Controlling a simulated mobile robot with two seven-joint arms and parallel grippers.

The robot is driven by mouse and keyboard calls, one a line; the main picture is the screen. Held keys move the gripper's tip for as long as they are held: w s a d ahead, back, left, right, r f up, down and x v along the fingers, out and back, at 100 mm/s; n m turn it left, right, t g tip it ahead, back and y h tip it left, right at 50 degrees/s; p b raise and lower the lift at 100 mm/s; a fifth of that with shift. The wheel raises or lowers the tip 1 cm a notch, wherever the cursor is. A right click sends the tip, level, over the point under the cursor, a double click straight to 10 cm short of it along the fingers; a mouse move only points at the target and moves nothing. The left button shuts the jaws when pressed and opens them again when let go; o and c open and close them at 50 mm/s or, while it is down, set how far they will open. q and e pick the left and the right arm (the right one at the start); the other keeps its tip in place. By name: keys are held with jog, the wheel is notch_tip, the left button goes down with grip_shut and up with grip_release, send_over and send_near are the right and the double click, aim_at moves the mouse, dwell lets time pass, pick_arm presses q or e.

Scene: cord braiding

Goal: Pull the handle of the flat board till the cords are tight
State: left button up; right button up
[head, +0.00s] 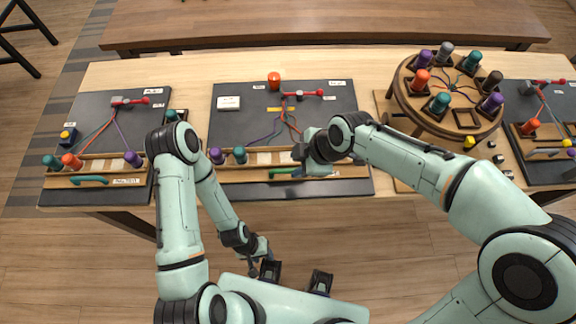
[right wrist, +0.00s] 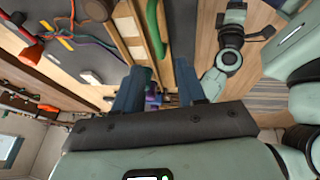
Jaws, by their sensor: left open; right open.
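The middle dark board (head: 232,120) has a wooden front rail with a green handle (head: 284,171). Purple and teal bobbins (head: 239,154) stand at the left of its rail, and cords run back to a red-knobbed clamp (head: 305,94). My right gripper (head: 303,165) is over the rail beside the handle and hides part of the rail. In the right wrist view the open fingers (right wrist: 160,85) are empty, with the green handle (right wrist: 155,28) beyond them, apart from them. My left gripper (head: 256,268) is open and empty, in front of the table and below its edge.
A left board (head: 75,112) has a teal handle (head: 90,181) and bobbins on its rail. A round wooden stand (head: 398,85) with several bobbins stands on the right, with another board (head: 546,95) beyond.

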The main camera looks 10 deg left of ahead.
aim_at(285, 171)
jog(key=x, duration=0.7)
jog(key=shift+w+f, duration=0.15)
grip_shut()
